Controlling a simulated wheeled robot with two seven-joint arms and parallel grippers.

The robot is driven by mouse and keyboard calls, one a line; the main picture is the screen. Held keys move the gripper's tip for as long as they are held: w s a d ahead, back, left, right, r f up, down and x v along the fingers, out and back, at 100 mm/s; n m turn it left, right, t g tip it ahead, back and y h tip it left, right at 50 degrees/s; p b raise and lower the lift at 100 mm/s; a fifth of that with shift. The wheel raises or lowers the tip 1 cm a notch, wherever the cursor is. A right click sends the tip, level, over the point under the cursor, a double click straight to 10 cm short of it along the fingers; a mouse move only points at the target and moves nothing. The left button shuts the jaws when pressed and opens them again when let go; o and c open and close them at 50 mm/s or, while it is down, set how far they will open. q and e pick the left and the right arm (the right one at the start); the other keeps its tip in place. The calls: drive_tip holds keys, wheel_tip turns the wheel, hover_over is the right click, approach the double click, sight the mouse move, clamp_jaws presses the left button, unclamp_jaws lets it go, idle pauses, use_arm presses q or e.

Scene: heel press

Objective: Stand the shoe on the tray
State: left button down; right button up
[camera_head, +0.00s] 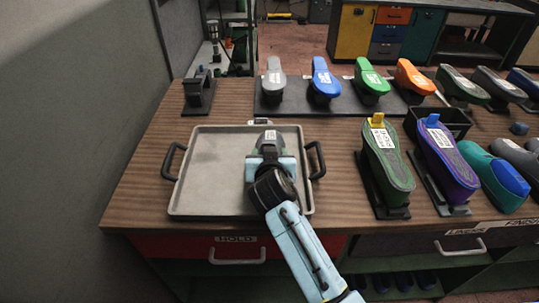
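The tray (212,171) is a shallow beige-grey tray with a dark handle at each side, lying on the wooden bench. My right gripper (269,157) is over the right half of the tray, its arm coming in from the lower right. At its far end is a dark grey-green shoe (270,137) with a white label, mostly hidden by the gripper. The fingers and their contact with the shoe are hidden, and so is the gap, if any, between shoe and tray. My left gripper is not in view.
Grey, blue (323,79), green and orange shoes stand on a dark rack behind the tray. Green (385,160) and purple (449,165) shoe forms stand on holders to the right. A small dark press (198,92) stands behind the tray at left. The tray's left half is clear.

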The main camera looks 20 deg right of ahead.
drive_tip(key=o, duration=1.6)
drive_tip(key=shift+r, duration=0.1)
drive_tip(key=v, duration=1.2)
drive_tip(key=shift+a, duration=0.1)
